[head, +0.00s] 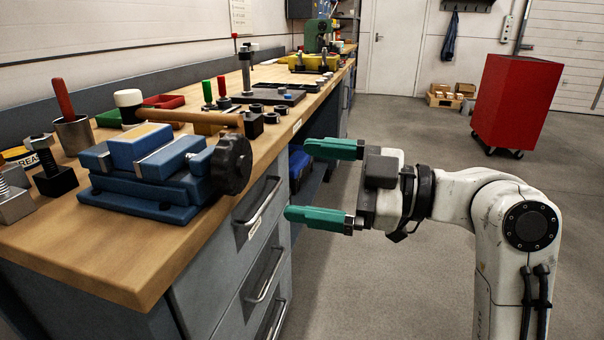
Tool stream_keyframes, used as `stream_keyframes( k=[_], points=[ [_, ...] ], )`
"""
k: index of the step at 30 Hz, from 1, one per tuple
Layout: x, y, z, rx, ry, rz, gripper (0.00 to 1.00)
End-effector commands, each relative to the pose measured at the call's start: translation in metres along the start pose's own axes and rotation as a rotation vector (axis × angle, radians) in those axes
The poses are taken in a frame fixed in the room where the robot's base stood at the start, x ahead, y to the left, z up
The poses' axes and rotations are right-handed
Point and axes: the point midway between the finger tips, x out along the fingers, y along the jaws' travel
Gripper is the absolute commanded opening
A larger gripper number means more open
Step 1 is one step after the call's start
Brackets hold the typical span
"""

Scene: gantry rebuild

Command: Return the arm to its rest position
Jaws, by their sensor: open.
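My gripper (318,182) is in the middle of the head view, with its two green fingers spread wide apart. Nothing shows between the fingers. It points left toward the drawer side of the workbench (120,265), beside the bench's front edge. My white arm (460,195) reaches in from the right, bent at a joint near the lower right. The gripper looks clear of the blue vise (150,175) on the bench; whether the fingertips touch the drawer fronts I cannot tell.
The bench holds a mallet (185,120), a cup with a red-handled tool (74,134), and several small tools and parts. Grey drawers with handles (262,202) face my gripper. A red cabinet on casters (515,100) stands at the back right. The floor (400,285) around my arm is open.

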Motion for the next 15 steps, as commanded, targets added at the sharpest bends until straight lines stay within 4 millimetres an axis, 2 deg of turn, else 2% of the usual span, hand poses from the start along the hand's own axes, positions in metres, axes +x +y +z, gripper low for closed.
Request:
stream_keyframes(
  k=[8,11,14,15],
  points=[
    [0.000,-0.001,0.004,0.008,-0.006,0.002,1.00],
    [-0.003,-0.009,0.028,0.070,-0.053,0.022,1.00],
    [-0.013,-0.026,0.074,0.194,-0.153,0.065,1.00],
    [-0.018,-0.037,0.097,0.257,-0.206,0.086,1.00]
  ],
)
